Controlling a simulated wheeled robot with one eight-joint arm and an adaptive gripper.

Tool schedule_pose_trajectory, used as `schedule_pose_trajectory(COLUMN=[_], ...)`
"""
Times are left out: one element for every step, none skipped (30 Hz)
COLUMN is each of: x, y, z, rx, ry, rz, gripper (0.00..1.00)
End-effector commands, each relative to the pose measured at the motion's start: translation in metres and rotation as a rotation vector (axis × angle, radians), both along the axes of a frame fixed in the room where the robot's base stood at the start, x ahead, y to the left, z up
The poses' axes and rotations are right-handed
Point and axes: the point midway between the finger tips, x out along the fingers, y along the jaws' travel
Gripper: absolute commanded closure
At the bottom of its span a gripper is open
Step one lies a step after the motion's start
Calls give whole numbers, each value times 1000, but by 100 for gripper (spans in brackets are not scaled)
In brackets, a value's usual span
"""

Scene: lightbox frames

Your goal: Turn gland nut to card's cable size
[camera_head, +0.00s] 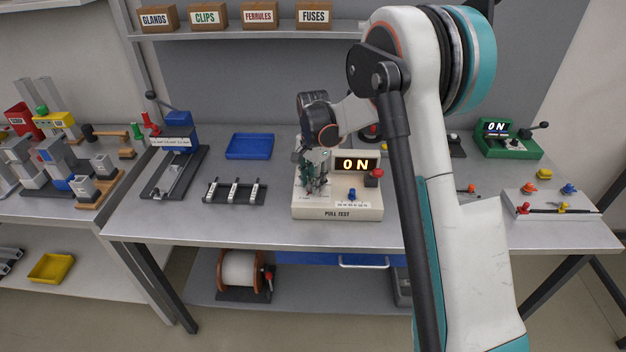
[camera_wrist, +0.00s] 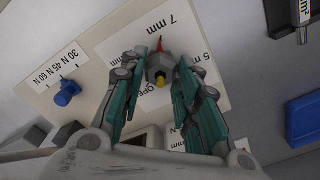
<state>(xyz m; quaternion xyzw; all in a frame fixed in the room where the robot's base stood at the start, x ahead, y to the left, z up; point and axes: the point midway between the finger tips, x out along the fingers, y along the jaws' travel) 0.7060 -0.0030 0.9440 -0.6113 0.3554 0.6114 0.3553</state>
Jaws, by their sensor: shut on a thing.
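The pointer (camera_wrist: 160,44) points up in the wrist view, near the left end of the "7 mm" mark (camera_wrist: 174,24). In the head view my gripper (camera_head: 316,178) hides the nut. I cannot make out the card.
The box has a lit "ON" display (camera_head: 357,164), a red button (camera_head: 374,174) and a blue knob (camera_wrist: 67,92) by a "30 N 45 N 60 N" scale. A black rack (camera_head: 234,192) and blue tray (camera_head: 250,146) stand left. A green "ON" unit (camera_head: 508,142) stands right.

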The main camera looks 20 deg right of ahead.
Motion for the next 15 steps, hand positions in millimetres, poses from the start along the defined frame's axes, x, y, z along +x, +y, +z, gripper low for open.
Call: schedule_pose_trajectory(x=[0, 0, 0, 0, 0, 0, 0, 0, 0, 0, 0, 0, 0, 0, 0], y=[0, 0, 0, 0, 0, 0, 0, 0, 0, 0, 0, 0, 0, 0, 0], z=[0, 0, 0, 0, 0, 0, 0, 0, 0, 0, 0, 0, 0, 0, 0], rx=[0, 0, 0, 0, 0, 0, 0, 0, 0, 0, 0, 0, 0, 0, 0], ry=[-1, -1, -1, -1, -1, -1, -1, -1, -1, -1, -1, -1, -1, -1, -1], rz=[-12, -19, -28, -32, -36, -40, -43, -45, -47, -48, -48, -48, -48, -48, -48], gripper=[94, 94, 94, 94, 94, 94, 94, 94, 94, 94, 94, 94, 94, 94, 94])
